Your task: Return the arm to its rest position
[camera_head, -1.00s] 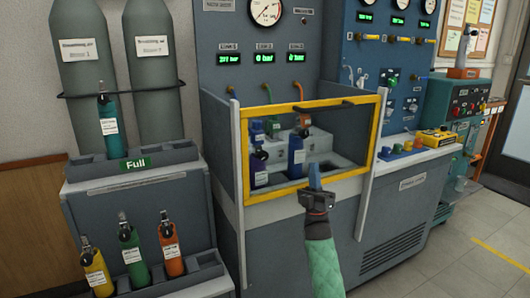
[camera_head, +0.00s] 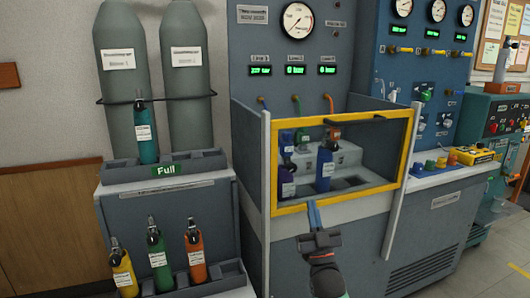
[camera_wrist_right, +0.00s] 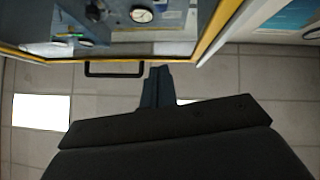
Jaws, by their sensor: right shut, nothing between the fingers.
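My right gripper (camera_head: 314,216) is in front of the test bench, just below the lower edge of the yellow-framed guard (camera_head: 342,198). Its fingers are shut with nothing between them. In the right wrist view its fingers (camera_wrist_right: 158,88) point toward the guard's yellow edge, with the black handle (camera_wrist_right: 114,69) to their left. The guard stands across the front of the test bay. Behind it are a blue cylinder (camera_head: 325,170) and a purple-blue cylinder (camera_head: 287,182). My left gripper is not in view.
A rack marked Full holds a teal cylinder (camera_head: 147,140). Yellow (camera_head: 123,272), green (camera_head: 158,259) and orange (camera_head: 194,257) cylinders stand on the lower rack. A blue panel (camera_head: 425,80) with gauges and a yellow control box (camera_head: 471,155) are at right. Floor is open at lower right.

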